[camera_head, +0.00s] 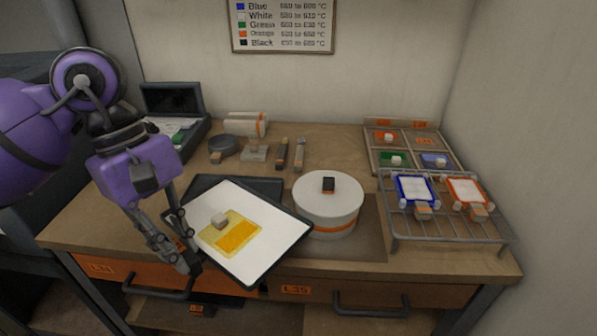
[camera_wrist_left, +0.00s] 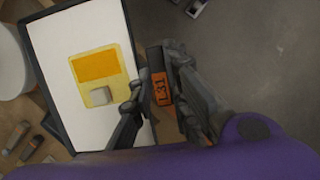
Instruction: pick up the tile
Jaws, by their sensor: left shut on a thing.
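A pale yellow tile (camera_head: 243,223) with a darker yellow-orange patch and a grey cube-shaped knob lies on a white, black-edged tray (camera_head: 272,259). In the left wrist view, the tile (camera_wrist_left: 116,62) shows flat on the tray (camera_wrist_left: 65,20), apart from my fingers. My left gripper (camera_head: 183,240) is at the tray's left edge. The tray looks askew over a dark plate (camera_head: 245,184). My right gripper is not in view.
A round white lidded pot (camera_head: 328,203) stands close right of the tray. A wire rack (camera_head: 447,239) at the right holds a blue-edged tile (camera_head: 416,188) and an orange-edged tile (camera_head: 467,191). A sorting tray (camera_head: 381,124) stands behind it. Tools (camera_head: 282,153) lie at the back.

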